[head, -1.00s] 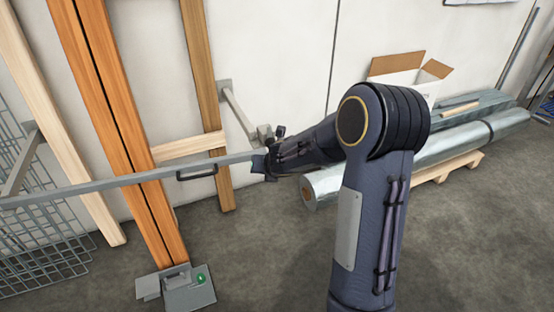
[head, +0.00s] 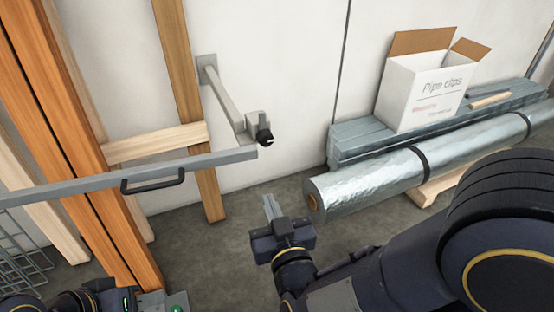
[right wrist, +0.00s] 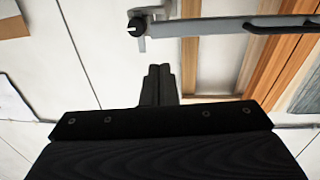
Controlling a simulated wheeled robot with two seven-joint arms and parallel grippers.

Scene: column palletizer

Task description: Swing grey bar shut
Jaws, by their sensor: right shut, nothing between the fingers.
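The grey bar (head: 75,184) runs across the left half of the head view, in front of the orange upright. It has a black handle (head: 152,181). Its free end is close below the black-tipped catch (head: 262,130) on the wall bracket; I cannot tell whether they touch. The bar (right wrist: 235,27) and catch (right wrist: 138,24) also show in the right wrist view. My right gripper (head: 271,207) is shut and empty, below and apart from the bar's end; its fingers (right wrist: 160,70) point towards the catch. My left gripper (head: 120,297) is partly in view at bottom left, fingers not visible.
A foil-wrapped roll (head: 375,180) and grey lengths (head: 352,142) lie along the wall at right, with an open white box (head: 424,92) on top. Wooden posts (head: 182,80) stand behind the bar. The floor (head: 215,255) beneath the bar's end is clear.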

